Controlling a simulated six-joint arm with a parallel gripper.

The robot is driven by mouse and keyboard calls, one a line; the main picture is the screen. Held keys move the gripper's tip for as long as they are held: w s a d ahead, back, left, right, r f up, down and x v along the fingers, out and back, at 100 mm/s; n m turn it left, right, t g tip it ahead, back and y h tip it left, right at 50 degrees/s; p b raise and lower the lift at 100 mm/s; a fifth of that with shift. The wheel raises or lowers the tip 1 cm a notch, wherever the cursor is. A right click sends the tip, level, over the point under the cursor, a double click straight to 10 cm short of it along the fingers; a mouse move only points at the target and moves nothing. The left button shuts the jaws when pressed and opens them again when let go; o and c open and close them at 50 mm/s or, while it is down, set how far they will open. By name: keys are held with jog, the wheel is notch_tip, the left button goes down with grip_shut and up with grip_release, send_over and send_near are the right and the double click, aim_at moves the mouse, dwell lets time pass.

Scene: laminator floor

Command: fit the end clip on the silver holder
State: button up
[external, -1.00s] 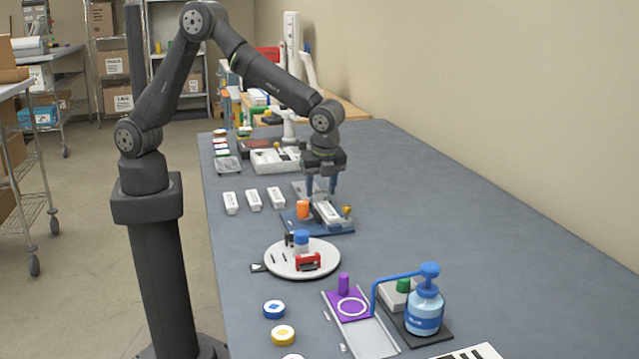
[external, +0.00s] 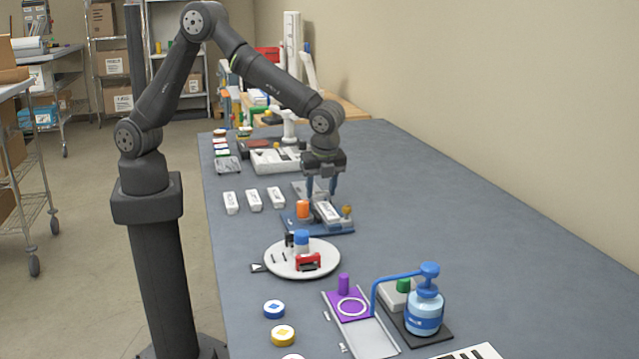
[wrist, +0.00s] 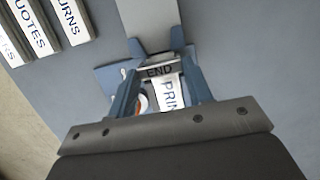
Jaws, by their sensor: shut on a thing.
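My gripper (external: 322,193) points down over the blue fixture (external: 335,229) and is shut on the end clip. In the wrist view the end clip (wrist: 158,71) is a grey piece marked END, spanning between my two blue fingers (wrist: 160,68). A white block with the letters PRIN (wrist: 171,95) lies just below it in that picture, on the fixture. A flat grey piece, which seems to be the silver holder (wrist: 149,17), extends beyond the clip. Whether the clip touches the holder is hidden by the fingers.
An orange cylinder (external: 303,209) and a small brass-coloured knob (external: 347,210) stand on the fixture close to my fingers. Several white labelled blocks (external: 254,200) lie to the left. A round white tray (external: 285,263) is nearer the camera.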

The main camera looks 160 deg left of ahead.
jog(key=shift+x, duration=0.8)
dwell(1.4)
jog(key=shift+w, duration=0.2)
jog(key=o, duration=1.3)
jog(key=shift+s+r+v, duration=0.1)
jog(key=shift+s+v, duration=0.2)
jog(key=shift+v, duration=0.9)
jog(key=shift+s+r+v, duration=0.1)
jog(key=shift+s+v, duration=0.2)
jog(key=shift+v, duration=0.95)
jog(key=shift+s+v, duration=0.3)
jog(key=shift+v, duration=0.9)
jog(key=shift+w+x, duration=0.2)
jog(key=shift+x, duration=0.75)
jog(key=shift+w+x, duration=0.25)
jog(key=shift+x, duration=0.65)
jog(key=shift+w+x, duration=0.2)
jog(key=shift+x, duration=0.75)
jog(key=shift+f, duration=0.15)
